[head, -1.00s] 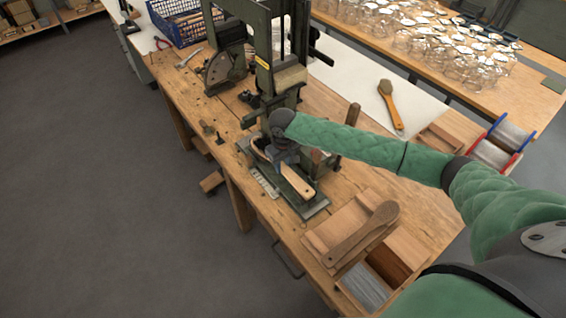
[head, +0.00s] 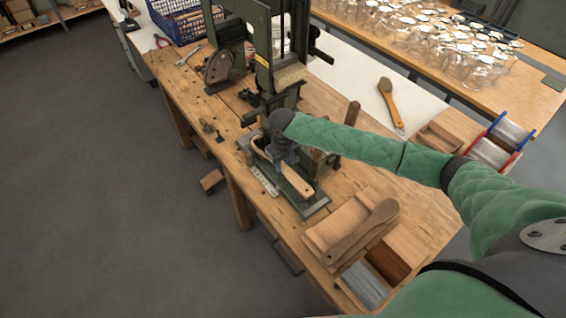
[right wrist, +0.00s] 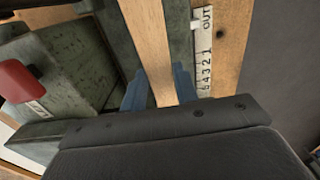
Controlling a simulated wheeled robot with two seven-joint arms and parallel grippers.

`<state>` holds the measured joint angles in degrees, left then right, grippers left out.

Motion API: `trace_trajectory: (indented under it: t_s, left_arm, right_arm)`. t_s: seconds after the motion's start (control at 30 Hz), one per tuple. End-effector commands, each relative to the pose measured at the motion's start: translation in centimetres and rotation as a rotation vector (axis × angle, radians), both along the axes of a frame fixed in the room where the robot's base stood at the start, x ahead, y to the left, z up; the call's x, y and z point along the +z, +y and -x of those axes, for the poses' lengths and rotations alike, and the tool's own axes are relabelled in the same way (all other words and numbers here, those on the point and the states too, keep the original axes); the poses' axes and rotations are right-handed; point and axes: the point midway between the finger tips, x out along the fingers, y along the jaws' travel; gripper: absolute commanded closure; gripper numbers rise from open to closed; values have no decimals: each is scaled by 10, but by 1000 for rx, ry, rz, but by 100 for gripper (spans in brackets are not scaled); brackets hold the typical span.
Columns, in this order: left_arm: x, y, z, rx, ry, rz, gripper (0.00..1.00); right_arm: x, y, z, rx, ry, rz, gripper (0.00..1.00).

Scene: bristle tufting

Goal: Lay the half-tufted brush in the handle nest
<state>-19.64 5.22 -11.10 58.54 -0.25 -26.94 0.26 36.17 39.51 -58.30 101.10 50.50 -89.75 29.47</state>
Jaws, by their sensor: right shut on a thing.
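The brush's pale wooden handle (head: 297,185) lies over the green metal fixture (head: 308,208) at the foot of the tufting machine, where the handle nest seems to be. My right gripper (head: 279,163) is shut on the handle from above. In the right wrist view the handle (right wrist: 148,35) runs between the blue fingers (right wrist: 160,88). The brush's head end (head: 258,146) is partly hidden by my gripper. I cannot tell whether the brush touches the nest bed. My left gripper is not in view.
The dark green tufting machine (head: 263,60) stands just behind. A numbered scale (right wrist: 203,45) marked OUT lies beside the handle. A wooden tray with handle blanks (head: 365,230) sits in front at right. Another brush (head: 390,103) lies at the back right. Glass jars (head: 440,40) stand on the far table.

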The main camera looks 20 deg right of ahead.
Motion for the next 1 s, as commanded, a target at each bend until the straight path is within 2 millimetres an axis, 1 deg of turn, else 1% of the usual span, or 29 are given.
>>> trace_trajectory:
  t_s: [0.5,1.0]
  left_arm:
    - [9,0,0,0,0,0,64]
    - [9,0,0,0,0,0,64]
  right_arm:
    - [1,1,0,0,0,-1,94]
    - [0,0,0,0,0,0,94]
